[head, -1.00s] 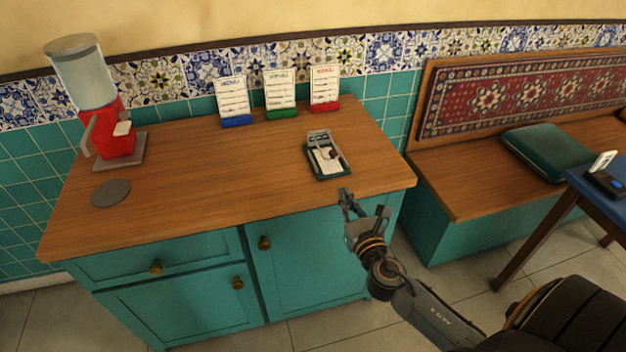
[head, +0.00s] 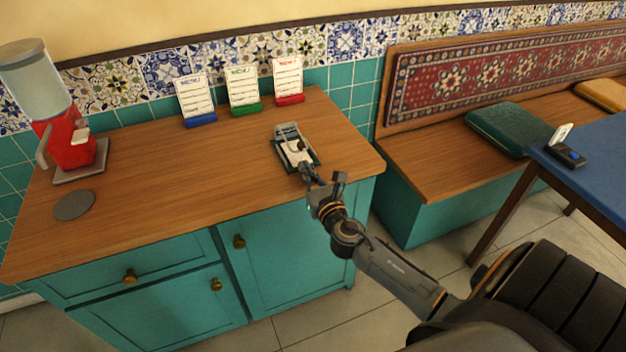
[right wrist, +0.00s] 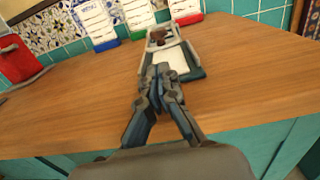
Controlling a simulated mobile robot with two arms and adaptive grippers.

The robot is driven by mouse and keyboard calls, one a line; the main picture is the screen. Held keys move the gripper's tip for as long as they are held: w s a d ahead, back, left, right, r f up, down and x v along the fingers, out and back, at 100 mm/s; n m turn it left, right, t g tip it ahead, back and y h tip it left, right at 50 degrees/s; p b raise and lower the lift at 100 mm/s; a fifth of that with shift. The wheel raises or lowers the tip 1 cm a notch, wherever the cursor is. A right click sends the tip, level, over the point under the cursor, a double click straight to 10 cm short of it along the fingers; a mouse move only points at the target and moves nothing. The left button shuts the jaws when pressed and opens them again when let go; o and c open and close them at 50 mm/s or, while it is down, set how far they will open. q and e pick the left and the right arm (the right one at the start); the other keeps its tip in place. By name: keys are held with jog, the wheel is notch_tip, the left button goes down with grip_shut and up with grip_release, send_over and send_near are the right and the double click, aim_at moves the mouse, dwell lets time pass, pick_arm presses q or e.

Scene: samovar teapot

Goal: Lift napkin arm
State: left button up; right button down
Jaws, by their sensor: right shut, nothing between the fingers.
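The napkin holder (head: 290,136) sits on the wooden counter near its right end. It has a dark green base, white napkins and a grey arm with a dark knob lying over them. In the right wrist view the white napkin stack (right wrist: 171,62) and the holder's arm (right wrist: 162,36) show just beyond the fingers. My right gripper (head: 305,170) is shut and empty at the near side of the holder; it also shows in the right wrist view (right wrist: 160,72). I cannot tell whether its fingertips touch the holder. My left gripper is not in view.
Three menu cards in blue (head: 197,100), green (head: 243,90) and red (head: 288,80) stands line the back of the counter (head: 180,180). A red dispenser (head: 70,143) and a grey disc (head: 74,205) are at the left. The counter's middle is clear.

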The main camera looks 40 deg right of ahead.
jog(key=shift+x, duration=1.4)
